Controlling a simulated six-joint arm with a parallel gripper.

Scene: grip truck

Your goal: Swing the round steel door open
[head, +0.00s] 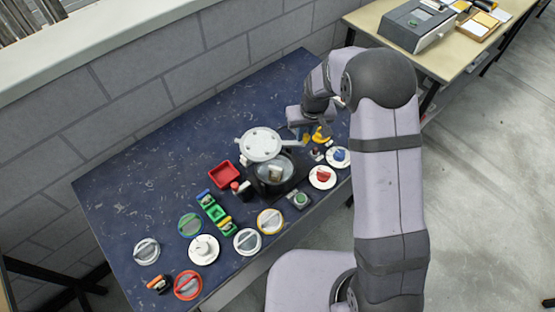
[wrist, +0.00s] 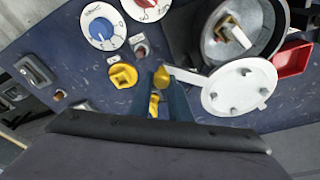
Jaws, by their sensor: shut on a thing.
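The round steel door (head: 261,144) is a pale disc with several studs on its face. It stands swung aside from the dark round housing (head: 273,186), whose mouth is mostly uncovered. In the wrist view the door (wrist: 240,90) lies right of my gripper, with an arm reaching left to a yellow handle end (wrist: 162,76). My gripper (wrist: 162,92) is shut on that yellow handle. In the head view my gripper (head: 303,131) is at the right of the door, its fingertips partly hidden. The open housing (wrist: 274,20) shows a pale block with yellow inside.
A yellow knob (wrist: 123,75) and a blue dial (wrist: 102,26) are close left of my gripper in the wrist view. A red tray (head: 225,175) is left of the door. Several dials fill the front; the table's back left is clear.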

